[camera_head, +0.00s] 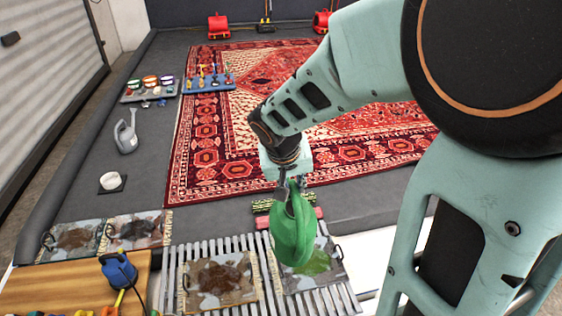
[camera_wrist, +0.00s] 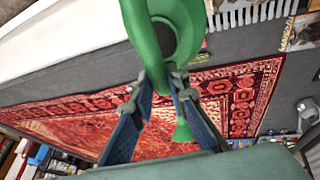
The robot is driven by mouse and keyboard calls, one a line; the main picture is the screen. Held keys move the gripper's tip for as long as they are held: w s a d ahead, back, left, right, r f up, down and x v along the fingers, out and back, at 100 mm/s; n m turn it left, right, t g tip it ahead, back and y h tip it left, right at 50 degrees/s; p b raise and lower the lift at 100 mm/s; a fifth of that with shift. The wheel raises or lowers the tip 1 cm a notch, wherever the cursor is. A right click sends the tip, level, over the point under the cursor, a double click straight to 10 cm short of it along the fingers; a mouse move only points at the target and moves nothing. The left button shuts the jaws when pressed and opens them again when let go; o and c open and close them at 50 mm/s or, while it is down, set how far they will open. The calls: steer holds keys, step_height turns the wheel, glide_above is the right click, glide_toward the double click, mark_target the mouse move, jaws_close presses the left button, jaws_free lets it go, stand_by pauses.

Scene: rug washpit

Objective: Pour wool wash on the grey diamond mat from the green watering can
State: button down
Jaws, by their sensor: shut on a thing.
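My gripper (camera_head: 290,183) is shut on the green watering can (camera_head: 292,235), holding it tilted in the air over the slatted rack. In the wrist view the fingers (camera_wrist: 163,90) close on the green can (camera_wrist: 150,55), and a flared green end (camera_wrist: 183,132) shows below them. Under and beside the can in the head view lies a small grey patterned mat (camera_head: 300,284) with a green patch (camera_head: 316,262) on it. The can hides part of this mat, and its diamond pattern is hard to make out. No falling stream is clear.
A mat with a brown stain (camera_head: 218,282) lies left on the rack (camera_head: 262,244). A blue container (camera_head: 118,270) stands on a wooden table (camera_head: 60,276). A grey watering can (camera_head: 126,134) stands on the floor. A large red rug (camera_head: 220,150) lies behind.

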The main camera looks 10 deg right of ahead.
mark_target(292, 221)
steer(key=f+b, duration=1.2)
steer(key=f, duration=0.1)
steer(key=shift+w+f, duration=0.2)
steer(key=shift+f, duration=0.1)
steer(key=d+f+b, duration=0.1)
steer(key=w+d+f+b, duration=0.1)
steer(key=shift+d+f, duration=0.1)
steer(key=shift+d, duration=0.25)
steer(key=s+d+f+n+y+p, duration=0.15)
steer(key=d+n, duration=0.45)
steer(key=d, duration=1.5)
steer(key=s+d+f+n+y+p, duration=0.2)
steer(key=d+n, duration=0.5)
steer(key=d, duration=1.4)
steer(key=shift+w+a+f+g+h+b, duration=2.2)
steer(key=shift+w+a+f+h+b, duration=1.25)
steer(key=shift+a+f+b, duration=2.1)
steer(key=a+f+y+p, duration=0.1)
steer(key=a+p, duration=0.2)
steer(key=a, duration=0.6)
steer(key=shift+w+a+f+n, duration=0.15)
steer(key=shift+w+a+n, duration=0.15)
steer(key=shift+p, duration=0.3)
